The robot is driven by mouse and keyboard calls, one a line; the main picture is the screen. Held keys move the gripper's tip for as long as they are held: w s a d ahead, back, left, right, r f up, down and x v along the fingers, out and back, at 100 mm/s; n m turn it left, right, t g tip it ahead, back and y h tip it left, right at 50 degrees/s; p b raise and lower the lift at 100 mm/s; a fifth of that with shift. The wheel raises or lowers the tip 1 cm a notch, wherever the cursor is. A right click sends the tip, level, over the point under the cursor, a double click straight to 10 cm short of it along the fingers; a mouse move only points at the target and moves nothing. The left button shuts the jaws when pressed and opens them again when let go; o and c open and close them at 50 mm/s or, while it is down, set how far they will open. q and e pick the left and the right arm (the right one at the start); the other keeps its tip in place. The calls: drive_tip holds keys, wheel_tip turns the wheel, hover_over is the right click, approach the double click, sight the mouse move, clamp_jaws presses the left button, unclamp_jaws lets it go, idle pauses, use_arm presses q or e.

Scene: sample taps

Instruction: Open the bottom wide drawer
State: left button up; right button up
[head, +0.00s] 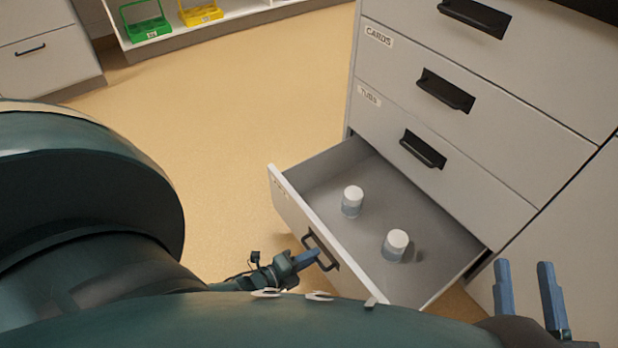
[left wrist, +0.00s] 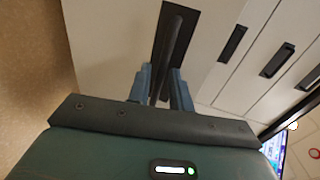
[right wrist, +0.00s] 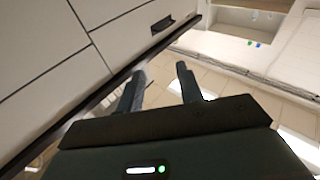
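The bottom wide drawer (head: 300,220) stands pulled out from the cabinet, its inside showing. Two white-capped jars stand upright in it, one jar (head: 352,201) further back left and one jar (head: 395,246) nearer. My left gripper (head: 313,257) is at the drawer's black handle (head: 320,250).
Above the open drawer are closed drawers with black handles, one labelled TUBS (head: 369,96) and one labelled CARDS (head: 378,36). A green carrier (head: 148,28) and a yellow carrier (head: 200,13) stand on a low shelf far back. The floor (head: 220,120) left of the drawer is clear.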

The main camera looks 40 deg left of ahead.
use_arm(q)
drive_tip(key=shift+o, duration=0.9)
drive_tip(key=p+v, duration=0.3)
drive_tip(key=v, duration=1)
use_arm(e)
drive_tip(key=shift+d+n+h, duration=0.35)
drive_tip(key=shift+n+h, duration=0.05)
use_arm(q)
drive_tip(key=shift+s+p, duration=0.2)
drive_tip(key=shift+p, duration=0.1)
use_arm(e)
drive_tip(key=shift+s+a, duration=0.1)
drive_tip(key=shift+s, duration=0.05)
